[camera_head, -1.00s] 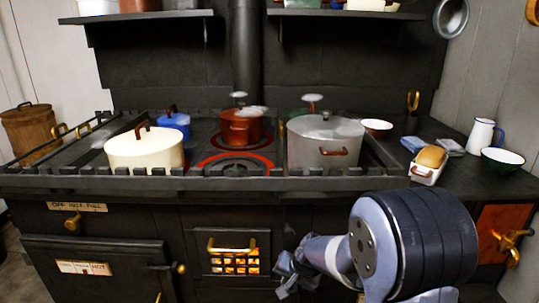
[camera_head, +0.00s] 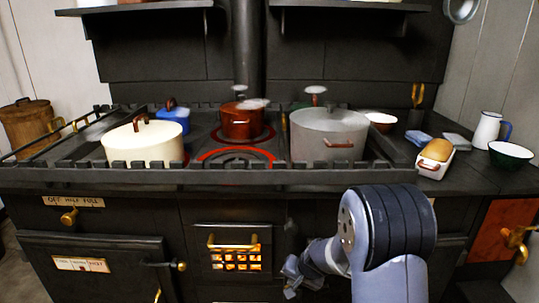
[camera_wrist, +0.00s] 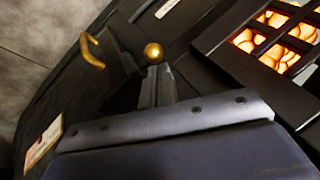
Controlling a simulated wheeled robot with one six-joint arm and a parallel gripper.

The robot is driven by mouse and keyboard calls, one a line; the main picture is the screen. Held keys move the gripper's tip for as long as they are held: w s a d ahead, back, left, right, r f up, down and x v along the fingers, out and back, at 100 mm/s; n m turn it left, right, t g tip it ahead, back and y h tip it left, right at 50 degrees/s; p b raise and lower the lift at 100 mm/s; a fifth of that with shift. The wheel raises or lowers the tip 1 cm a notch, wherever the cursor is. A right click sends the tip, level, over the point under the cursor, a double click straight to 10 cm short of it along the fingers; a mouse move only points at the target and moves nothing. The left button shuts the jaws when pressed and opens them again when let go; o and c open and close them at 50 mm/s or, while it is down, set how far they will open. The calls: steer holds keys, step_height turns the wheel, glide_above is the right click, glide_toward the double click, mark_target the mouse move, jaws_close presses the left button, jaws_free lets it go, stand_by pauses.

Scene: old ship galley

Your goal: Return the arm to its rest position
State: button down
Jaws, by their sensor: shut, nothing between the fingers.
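My gripper (camera_head: 292,272) is at the lower middle of the head view, in front of the stove's lower front and right of the glowing grate (camera_head: 236,261). It is shut and empty. My arm is folded low in front of the stove. In the wrist view, the dark fingers (camera_wrist: 155,88) point at the stove front, with a brass knob (camera_wrist: 153,52) beyond their tips and the glowing grate (camera_wrist: 275,40) at upper right.
A railed black stove (camera_head: 300,175) carries a cream pot (camera_head: 145,146), a blue pot (camera_head: 176,118), a red pot (camera_head: 240,122) and a grey pot (camera_head: 328,138). A bread tin (camera_head: 432,165), white jug (camera_head: 487,131) and green bowl (camera_head: 510,155) stand at right. Brass handles (camera_head: 233,240) jut out.

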steer(key=shift+d+r, duration=1.2)
steer(key=shift+d, duration=0.1)
steer(key=s+d+r+m+y+b, duration=0.1)
steer(key=s+d+r+y, duration=0.1)
steer(key=d+y, duration=0.4)
steer(key=d+r, duration=0.1)
steer(key=d, duration=0.3)
steer(key=shift+r+m+t+y, duration=0.3)
steer(key=shift+y, duration=0.1)
